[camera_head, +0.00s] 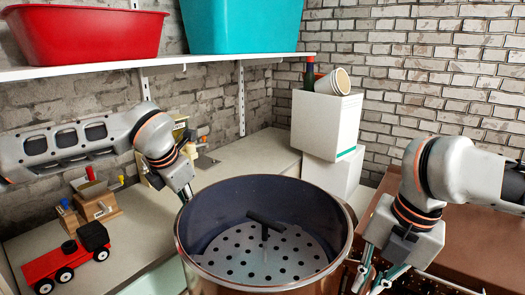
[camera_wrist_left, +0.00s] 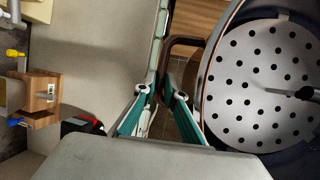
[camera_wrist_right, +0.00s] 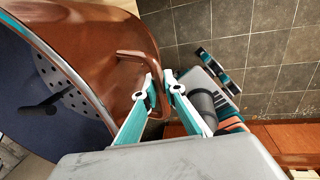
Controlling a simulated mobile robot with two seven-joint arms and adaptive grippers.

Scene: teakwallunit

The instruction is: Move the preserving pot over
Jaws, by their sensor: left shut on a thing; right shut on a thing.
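The preserving pot (camera_head: 215,208) is large and copper-brown with a dark blue inside. It is at the bottom middle of the head view, upright, its base hidden. A grey perforated plate (camera_head: 285,255) with a black handle (camera_head: 266,222) lies inside. My left gripper (camera_head: 187,193) is at the pot's left rim, shut on a brown loop handle (camera_wrist_left: 186,42), seen in the left wrist view. My right gripper (camera_head: 369,280) is at the right side. In the right wrist view its fingers (camera_wrist_right: 159,92) are shut on the other loop handle (camera_wrist_right: 128,54).
A pale counter (camera_head: 150,225) behind left carries a toy truck (camera_head: 68,260) and wooden blocks (camera_head: 97,204). White boxes (camera_head: 326,122) stand at its far end. A shelf (camera_head: 150,67) above holds red and teal tubs. A brown surface (camera_head: 445,245) is at right. Tiled floor (camera_wrist_right: 270,45) shows beside the pot.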

